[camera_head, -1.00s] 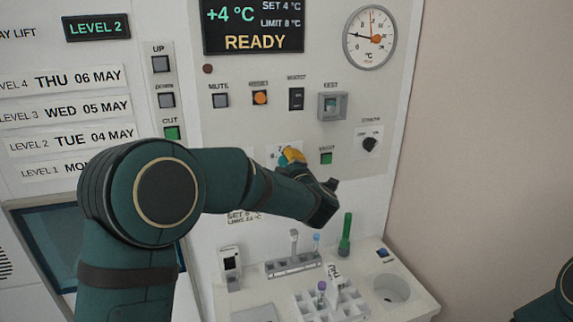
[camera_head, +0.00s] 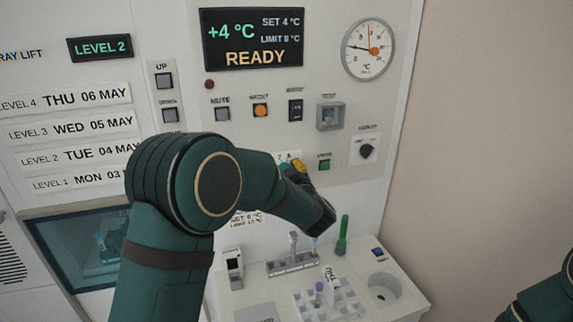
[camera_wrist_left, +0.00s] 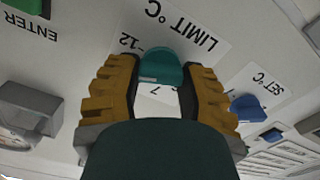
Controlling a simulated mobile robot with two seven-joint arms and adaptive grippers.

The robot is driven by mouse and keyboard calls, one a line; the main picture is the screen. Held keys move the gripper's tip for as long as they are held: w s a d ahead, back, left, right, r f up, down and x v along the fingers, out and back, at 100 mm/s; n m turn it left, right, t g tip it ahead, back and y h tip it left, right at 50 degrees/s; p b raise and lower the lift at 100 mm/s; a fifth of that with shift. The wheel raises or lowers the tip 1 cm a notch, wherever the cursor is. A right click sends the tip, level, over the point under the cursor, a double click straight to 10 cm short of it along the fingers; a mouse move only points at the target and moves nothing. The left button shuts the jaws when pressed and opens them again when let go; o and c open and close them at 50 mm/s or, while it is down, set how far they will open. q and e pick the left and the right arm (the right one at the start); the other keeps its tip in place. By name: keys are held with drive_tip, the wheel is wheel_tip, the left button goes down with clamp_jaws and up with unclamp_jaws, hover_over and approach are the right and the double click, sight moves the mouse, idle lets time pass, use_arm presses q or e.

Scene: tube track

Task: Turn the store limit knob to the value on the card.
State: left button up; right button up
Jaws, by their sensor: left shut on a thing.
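The knob's exact setting cannot be told. The card (camera_head: 246,219) below the panel is partly hidden by my arm; it seems to read set 6 °C, limit 12 °C. The display (camera_head: 252,38) shows limit 8 °C. My right gripper is out of view.
A blue set knob (camera_wrist_left: 246,107) is beside the limit knob. A green button (camera_head: 323,165), a black knob (camera_head: 366,151) and a guarded test switch (camera_head: 330,116) are nearby. Below is a shelf with a tube rack (camera_head: 330,303) and a green tube (camera_head: 342,236).

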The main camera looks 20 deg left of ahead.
use_arm(q)
drive_tip(key=m+p, duration=0.2)
drive_tip(key=m, duration=0.1)
drive_tip(key=shift+r, duration=0.25)
drive_tip(key=shift+w+f+m+p, duration=0.1)
drive_tip(key=shift+m+p, duration=0.8)
drive_tip(key=shift+m, duration=0.5)
drive_tip(key=o, duration=1.2)
drive_tip(key=shift+f, duration=0.1)
drive_tip(key=v, duration=1.2)
